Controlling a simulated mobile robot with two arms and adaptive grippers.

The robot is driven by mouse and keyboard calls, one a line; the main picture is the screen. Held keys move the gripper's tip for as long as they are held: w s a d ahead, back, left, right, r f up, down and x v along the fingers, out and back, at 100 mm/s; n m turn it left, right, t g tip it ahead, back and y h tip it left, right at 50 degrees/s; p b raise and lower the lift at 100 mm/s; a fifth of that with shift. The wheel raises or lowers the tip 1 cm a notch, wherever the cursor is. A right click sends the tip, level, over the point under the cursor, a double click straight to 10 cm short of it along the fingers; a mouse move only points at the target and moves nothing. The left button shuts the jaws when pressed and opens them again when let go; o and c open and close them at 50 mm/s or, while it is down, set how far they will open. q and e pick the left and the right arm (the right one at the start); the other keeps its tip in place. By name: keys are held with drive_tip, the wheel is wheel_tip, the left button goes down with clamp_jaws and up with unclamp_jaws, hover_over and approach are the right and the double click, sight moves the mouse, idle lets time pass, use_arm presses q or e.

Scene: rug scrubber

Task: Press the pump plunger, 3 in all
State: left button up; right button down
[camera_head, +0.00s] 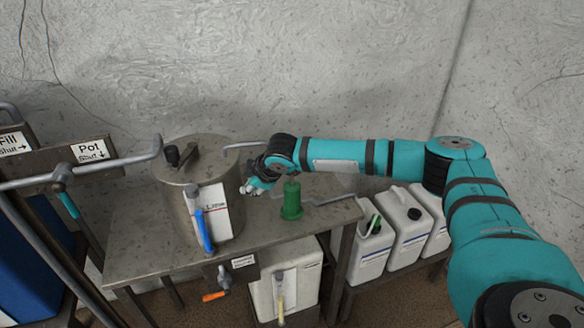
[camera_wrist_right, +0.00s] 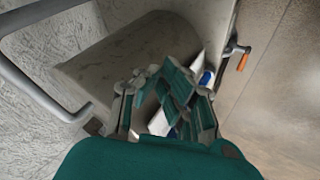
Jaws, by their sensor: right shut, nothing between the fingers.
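A green pump body (camera_head: 291,203) stands upright near the right end of the metal bench, with a thin stem rising from it. The top of the stem meets my right arm's outline, so I cannot tell where its plunger head is. My right gripper (camera_head: 248,188) is shut and empty, left of the green pump and close beside the steel pot (camera_head: 178,212). In the right wrist view its closed fingers (camera_wrist_right: 163,105) show against the pot; the green pump cannot be made out there. My left gripper is not in view.
The metal bench (camera_head: 140,250) carries the pot, which has a lid handle, white label and blue lever (camera_head: 204,231). A grey spout (camera_head: 245,146) runs behind my gripper. White jugs (camera_head: 408,228) stand at right. An orange handle (camera_head: 214,296) hangs below the bench front.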

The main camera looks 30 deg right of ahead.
drive_tip(key=w+d+r+m+t+h, duration=0.1)
drive_tip(key=w+d+r, duration=0.1)
drive_tip(key=d+r, duration=0.3)
drive_tip(key=w+d+r+m+t+h, duration=0.1)
drive_tip(key=d+r, duration=0.4)
drive_tip(key=d, duration=0.5)
drive_tip(key=shift+w+r+m, duration=0.2)
drive_tip(key=shift+w+m, duration=0.3)
drive_tip(key=shift+w, duration=0.05)
wheel_tip(320, 180, down, 7)
drive_tip(key=b, duration=0.8)
drive_tip(key=shift+r, duration=0.2)
drive_tip(key=shift+f, duration=0.3)
drive_tip(key=shift+f+b, duration=0.3)
drive_tip(key=shift+f, duration=0.5)
drive_tip(key=shift+f, duration=0.2)
drive_tip(key=shift+f, duration=0.2)
